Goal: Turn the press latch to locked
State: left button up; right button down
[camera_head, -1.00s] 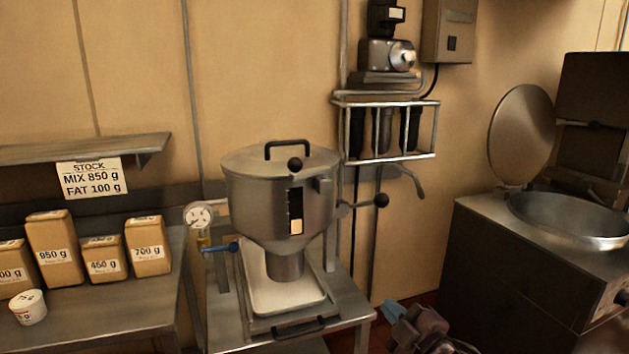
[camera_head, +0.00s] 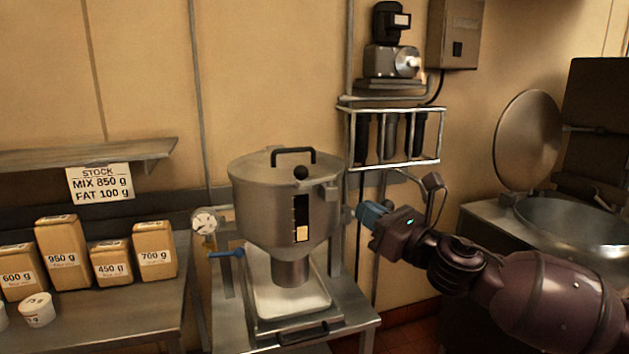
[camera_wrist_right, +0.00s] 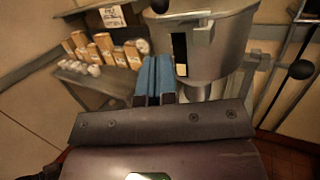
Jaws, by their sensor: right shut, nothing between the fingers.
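The steel hopper machine (camera_head: 270,215) stands on a metal stand, with a lidded top and a black ball knob (camera_head: 301,172) at the lid's front rim. No part is labelled as the latch. My right gripper (camera_head: 367,213) is just right of the hopper in the head view, its blue fingers shut and empty. In the wrist view the blue fingers (camera_wrist_right: 155,78) point toward the hopper (camera_wrist_right: 215,45). A black ball on a side lever (camera_wrist_right: 301,69) shows to their right; in the head view my gripper hides it. My left gripper is out of view.
A blue-handled valve (camera_head: 226,253) and round gauge (camera_head: 204,222) sit at the hopper's left. A tray (camera_head: 290,298) lies beneath its spout. Several labelled packs (camera_head: 62,256) stand on the left table. A wire rack (camera_head: 395,107) hangs behind; an open kettle (camera_head: 570,225) is at right.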

aim_at(306, 175)
jog(key=p+x, duration=0.1)
jog(key=x, duration=1.1)
jog(key=shift+a, duration=0.1)
jog(key=shift+w+a+r, duration=0.15)
jog(key=shift+w+a, duration=0.3)
jog(key=shift+w, duration=0.05)
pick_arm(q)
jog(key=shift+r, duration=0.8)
pick_arm(e)
jog(key=shift+w+a, duration=0.2)
